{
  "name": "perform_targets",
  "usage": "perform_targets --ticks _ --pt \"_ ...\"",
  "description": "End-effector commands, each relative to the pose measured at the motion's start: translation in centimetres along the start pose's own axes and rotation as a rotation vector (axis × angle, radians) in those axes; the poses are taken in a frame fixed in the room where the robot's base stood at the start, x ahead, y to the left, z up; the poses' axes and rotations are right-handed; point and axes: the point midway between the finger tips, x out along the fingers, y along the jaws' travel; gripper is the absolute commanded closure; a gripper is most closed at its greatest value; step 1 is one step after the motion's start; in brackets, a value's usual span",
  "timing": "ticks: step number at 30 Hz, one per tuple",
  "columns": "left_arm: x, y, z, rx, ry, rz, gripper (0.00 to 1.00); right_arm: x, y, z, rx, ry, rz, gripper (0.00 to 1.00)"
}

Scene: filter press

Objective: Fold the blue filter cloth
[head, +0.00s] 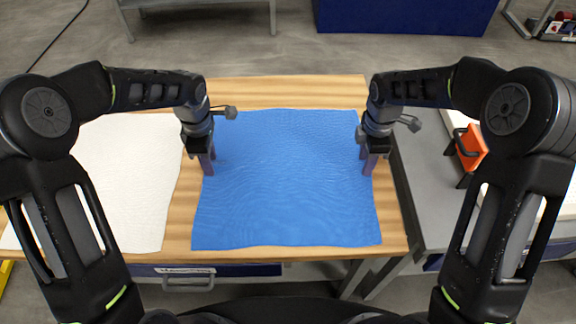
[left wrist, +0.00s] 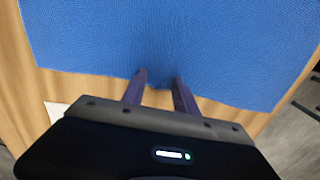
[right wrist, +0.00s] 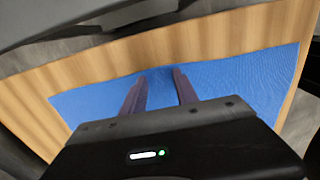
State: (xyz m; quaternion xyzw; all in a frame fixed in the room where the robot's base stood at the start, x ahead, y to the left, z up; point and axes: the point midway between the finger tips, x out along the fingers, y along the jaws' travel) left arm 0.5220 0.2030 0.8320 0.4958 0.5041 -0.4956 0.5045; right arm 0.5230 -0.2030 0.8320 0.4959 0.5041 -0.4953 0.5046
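The blue filter cloth (head: 285,190) lies spread flat on the wooden table, slightly wrinkled, with wavy edges. My left gripper (head: 208,166) points down at the cloth's left edge. In the left wrist view, its two fingers (left wrist: 158,76) stand apart, with the cloth's edge between their tips. My right gripper (head: 369,166) points down at the cloth's right edge. In the right wrist view, its fingers (right wrist: 160,72) are also apart, with blue cloth (right wrist: 240,85) visible between and beside them. I cannot tell whether the fingertips touch the cloth.
The wooden table (head: 290,93) shows bare strips around the cloth. A white cloth (head: 120,185) lies left of the blue one. On the right is a grey surface (head: 425,180) with an orange-and-black object (head: 470,150). A drawer handle (head: 188,279) is at the table's front.

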Motion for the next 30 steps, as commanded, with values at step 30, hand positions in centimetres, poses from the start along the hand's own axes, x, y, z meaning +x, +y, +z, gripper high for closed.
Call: perform_targets --ticks 30 --pt "0.06 -0.03 -0.03 0.000 0.000 -0.001 1.00 0.13 -0.09 0.04 0.000 -0.001 -0.003 1.00"
